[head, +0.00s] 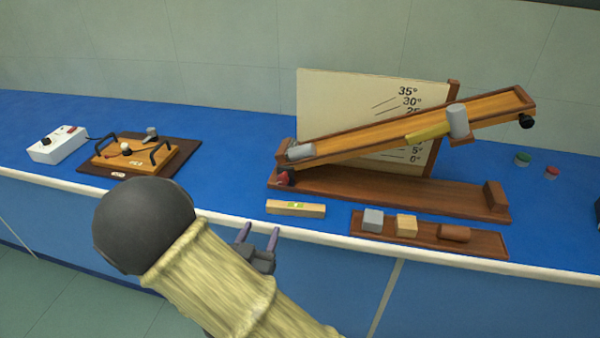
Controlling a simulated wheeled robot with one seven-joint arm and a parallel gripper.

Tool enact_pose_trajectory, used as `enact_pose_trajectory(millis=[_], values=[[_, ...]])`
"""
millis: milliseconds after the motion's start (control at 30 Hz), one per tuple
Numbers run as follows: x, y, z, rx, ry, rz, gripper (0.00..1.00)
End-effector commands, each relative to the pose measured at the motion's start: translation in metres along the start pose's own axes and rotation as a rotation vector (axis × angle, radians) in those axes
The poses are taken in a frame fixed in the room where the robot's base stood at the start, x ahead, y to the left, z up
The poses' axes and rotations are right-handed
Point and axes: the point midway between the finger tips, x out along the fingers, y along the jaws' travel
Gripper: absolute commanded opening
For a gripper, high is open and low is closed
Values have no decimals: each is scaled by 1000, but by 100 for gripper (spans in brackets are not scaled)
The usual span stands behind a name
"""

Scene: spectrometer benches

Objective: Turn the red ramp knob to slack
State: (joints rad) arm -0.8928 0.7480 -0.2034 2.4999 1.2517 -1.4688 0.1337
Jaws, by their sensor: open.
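The red ramp knob (283,178) sits at the lower left end of the wooden ramp stand, near the hinge. The ramp (385,132) is tilted, its right end raised in front of an angle board (330,105). A grey cylinder (300,151) lies at the ramp's low end, and another grey cylinder (458,121) stands at its raised part. My gripper (258,236) is open and empty at the bench's front edge, below and slightly left of the red knob, apart from it. The knob's pointer or marking is too small to read.
A spirit level (296,208) lies just in front of the ramp base. A wooden tray (485,243) with blocks is to its right. A black knob (526,121) is on the ramp's high end. Left are a board with handles (184,165) and a white box (50,151).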

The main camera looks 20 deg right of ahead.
Motion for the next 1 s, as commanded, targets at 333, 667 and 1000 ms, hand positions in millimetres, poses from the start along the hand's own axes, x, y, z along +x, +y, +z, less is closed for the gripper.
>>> enact_pose_trajectory(millis=[333,667,1000], values=[[16,0,-16,47,-209,-33,52],[26,-2,-37,83,-445,-97,52],[24,0,-67,88,-661,-187,52]])
